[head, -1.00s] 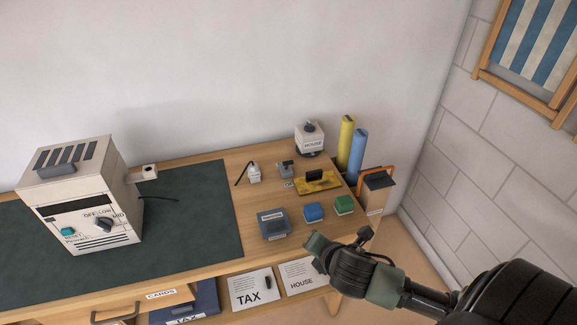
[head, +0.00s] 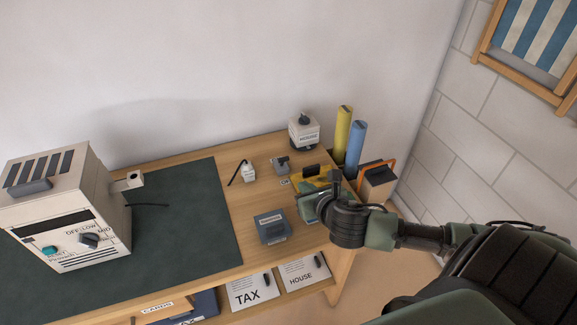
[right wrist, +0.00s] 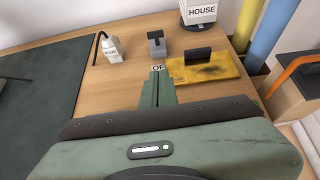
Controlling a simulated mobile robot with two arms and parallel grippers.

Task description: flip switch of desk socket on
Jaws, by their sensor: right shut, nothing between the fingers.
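A small grey block with a dark lever on top (head: 281,163) stands at the back right of the desk; it looks like the desk socket's switch. In the right wrist view it (right wrist: 157,47) stands just beyond my fingertips, apart from them. A white label (right wrist: 158,68) reading "OF", partly covered, lies in front of it. A white plug (head: 248,172) with a black cord lies to its left. My right gripper (head: 303,205) is shut and empty over the right part of the desk; its fingers (right wrist: 158,82) point toward the block. My left gripper is out of view.
A yellow plate with a black handle (right wrist: 205,68) lies right of the grey block. A HOUSE container (head: 304,133) and yellow and blue rolls (head: 355,145) stand behind. A blue-grey box (head: 272,227) is near the front. A heater (head: 65,215) stands on the dark mat (head: 190,235).

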